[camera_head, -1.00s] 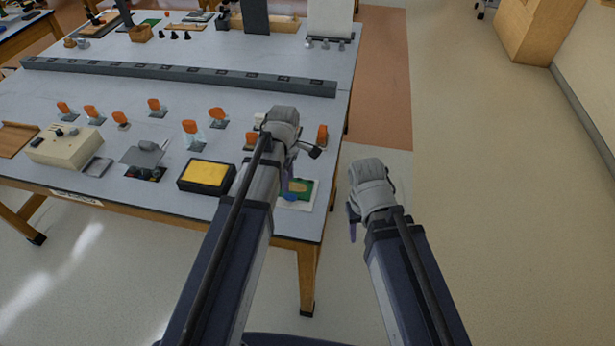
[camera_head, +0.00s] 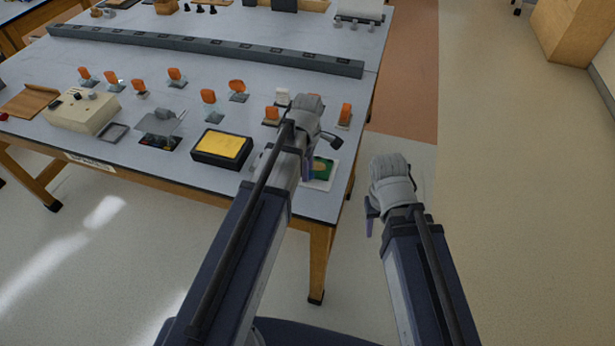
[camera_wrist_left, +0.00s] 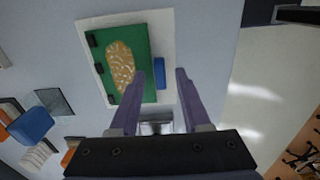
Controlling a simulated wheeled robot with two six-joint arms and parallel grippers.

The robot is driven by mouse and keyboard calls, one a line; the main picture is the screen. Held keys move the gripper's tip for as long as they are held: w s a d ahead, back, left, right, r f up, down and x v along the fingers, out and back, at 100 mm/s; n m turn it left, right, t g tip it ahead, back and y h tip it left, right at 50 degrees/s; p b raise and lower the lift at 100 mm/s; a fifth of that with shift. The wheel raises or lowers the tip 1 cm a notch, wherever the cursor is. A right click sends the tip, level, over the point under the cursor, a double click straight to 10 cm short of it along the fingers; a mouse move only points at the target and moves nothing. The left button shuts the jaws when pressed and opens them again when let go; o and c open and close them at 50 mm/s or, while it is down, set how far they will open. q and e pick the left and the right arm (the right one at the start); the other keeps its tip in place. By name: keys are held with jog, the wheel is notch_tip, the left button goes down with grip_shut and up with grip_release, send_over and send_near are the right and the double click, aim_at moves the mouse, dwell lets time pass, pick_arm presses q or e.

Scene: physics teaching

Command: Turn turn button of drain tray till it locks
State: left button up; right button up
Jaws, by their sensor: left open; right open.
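I cannot single out a drain tray or its turn button with certainty. A green panel with a tan speckled patch (camera_wrist_left: 122,66) lies on a white base near the table's right front corner. It also shows partly behind my left arm in the head view (camera_head: 322,169). A small blue block (camera_wrist_left: 160,72) is at its side. My left gripper (camera_wrist_left: 160,80) is open above this spot, its purple fingers appearing either side of the blue block, with nothing held. In the head view my left gripper (camera_head: 308,176) is partly hidden by its arm. My right gripper (camera_head: 370,220) is open beyond the table's right edge.
A black-framed yellow pad (camera_head: 222,145) lies left of my left arm. Several orange-topped pieces (camera_head: 209,97) stand behind it. A beige box (camera_head: 80,112) is at the left. A long grey rail (camera_head: 200,46) crosses the table (camera_head: 130,165). Floor right of the table is clear.

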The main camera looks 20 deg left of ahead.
pick_arm(q)
jog(key=shift+f, duration=0.55)
jog(key=shift+c, duration=0.2)
grip_shut()
